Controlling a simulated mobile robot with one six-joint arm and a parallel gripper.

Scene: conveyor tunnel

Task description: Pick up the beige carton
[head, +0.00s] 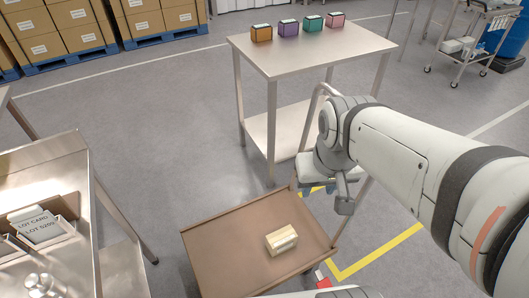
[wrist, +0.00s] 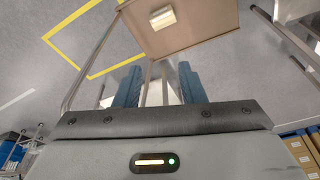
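The beige carton (head: 282,240) lies on the brown top of a low cart (head: 220,252), right of the middle of that top in the head view. In the wrist view the carton (wrist: 163,18) shows near the top edge, ahead of the fingers and apart from them. My gripper (wrist: 159,76) has its two blue fingers spread with nothing between them. In the head view my gripper is above and to the right of the cart, partly hidden by my arm.
A table (head: 310,45) with several small coloured boxes stands behind the cart. A metal bench (head: 70,160) with a lot-card holder (head: 42,224) stands at the left. A yellow floor line (head: 375,252) runs right of the cart. Grey floor between is clear.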

